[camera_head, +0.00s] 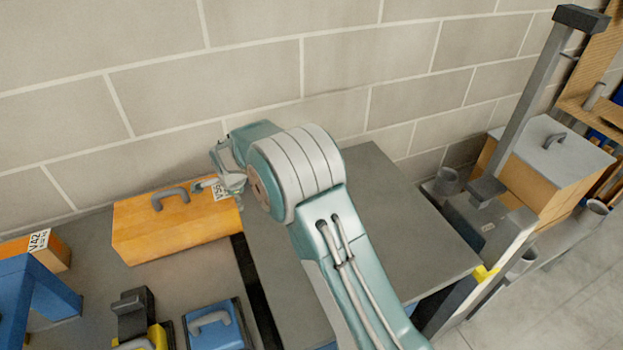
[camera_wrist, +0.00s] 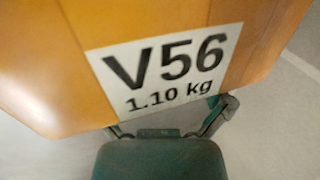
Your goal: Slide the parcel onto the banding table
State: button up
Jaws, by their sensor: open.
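The orange parcel (camera_head: 155,232) has a grey handle on top and lies on the grey left-hand surface (camera_head: 185,275). Its right end is close to a dark gap. Its white label reads V56, 1.10 kg, and the parcel (camera_wrist: 258,45) fills the upper part of the wrist view. My gripper (camera_head: 208,186) is open at the parcel's far right corner by the label. It also shows at the bottom of the wrist view (camera_wrist: 168,126). I cannot tell whether it touches. Across the gap is a bare grey tabletop (camera_head: 400,215), apparently the banding table, partly hidden by my arm.
A block wall (camera_head: 260,75) stands close behind. Right are a grey post (camera_head: 535,95) and a handled crate (camera_head: 535,180).

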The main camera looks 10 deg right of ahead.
aim_at(208, 206)
dwell(0.3)
jog(key=shift+w+d, duration=0.15)
jog(key=shift+d, duration=0.55)
jog(key=shift+w+d, duration=0.1)
jog(key=shift+d, duration=0.6)
notch_tip(208, 206, up, 13)
dwell(0.3)
jog(key=f, duration=1.3)
jog(key=shift+s+a+f, duration=0.15)
jog(key=shift+s, duration=0.1)
dwell(0.5)
jog(key=shift+s+a, duration=0.3)
jog(key=shift+a, duration=1.2)
jog(key=shift+s+a, duration=0.3)
jog(key=shift+a, duration=1.25)
jog(key=shift+s+a, duration=0.3)
jog(key=shift+a, duration=1.2)
jog(key=shift+s+a, duration=0.1)
jog(key=shift+a, duration=0.45)
